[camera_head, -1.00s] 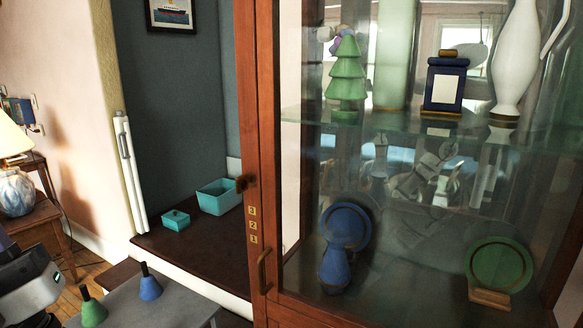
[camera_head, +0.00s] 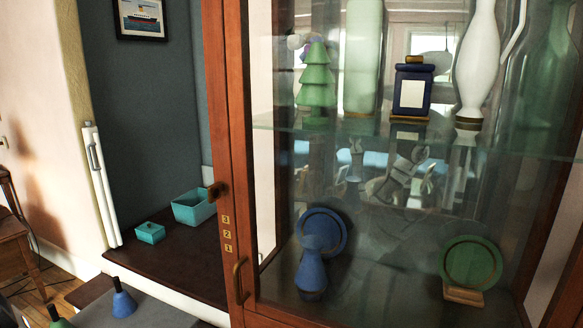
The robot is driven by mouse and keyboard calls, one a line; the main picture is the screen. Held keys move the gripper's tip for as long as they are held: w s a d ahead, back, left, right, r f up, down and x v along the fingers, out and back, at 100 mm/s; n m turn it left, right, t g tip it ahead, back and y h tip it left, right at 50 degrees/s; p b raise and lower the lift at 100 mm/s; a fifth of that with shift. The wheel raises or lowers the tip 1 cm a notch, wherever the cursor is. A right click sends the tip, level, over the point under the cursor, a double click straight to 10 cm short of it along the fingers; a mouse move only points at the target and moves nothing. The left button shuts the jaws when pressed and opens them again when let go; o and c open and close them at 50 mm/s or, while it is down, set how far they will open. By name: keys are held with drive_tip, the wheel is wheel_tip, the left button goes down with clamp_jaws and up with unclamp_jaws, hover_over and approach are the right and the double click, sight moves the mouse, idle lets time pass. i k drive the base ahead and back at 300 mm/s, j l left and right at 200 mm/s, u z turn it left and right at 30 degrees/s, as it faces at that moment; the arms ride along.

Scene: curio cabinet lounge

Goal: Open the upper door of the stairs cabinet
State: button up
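A tall wooden cabinet with a glass front (camera_head: 232,130) fills the middle and right of the head view. Its glass door looks shut. A curved metal handle (camera_head: 239,281) is low on its left frame, below number plates (camera_head: 227,234) reading 3, 2, 1. A dark knob (camera_head: 217,190) sits higher on the frame's left edge. I cannot tell whether this is the stairs cabinet. Left of it is a dark alcove with a slim white panel (camera_head: 101,185) bearing a handle, seen nearly edge-on. My gripper is not in view.
Behind the glass are a green tree figure (camera_head: 316,85), a white jug (camera_head: 477,60), a blue vase (camera_head: 311,268) and plates. Teal boxes (camera_head: 194,207) sit on the alcove's dark ledge. A grey surface (camera_head: 150,308) with a blue bell-shaped piece (camera_head: 123,300) is at lower left.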

sight(566, 304)
drive_tip(key=k+l+u, duration=0.15)
drive_tip(key=u, duration=0.2)
drive_tip(key=k+l+u, duration=0.1)
drive_tip(key=u, duration=0.25)
drive_tip(key=k+u, duration=0.35)
drive_tip(key=i+l, duration=0.05)
drive_tip(key=i, duration=0.05)
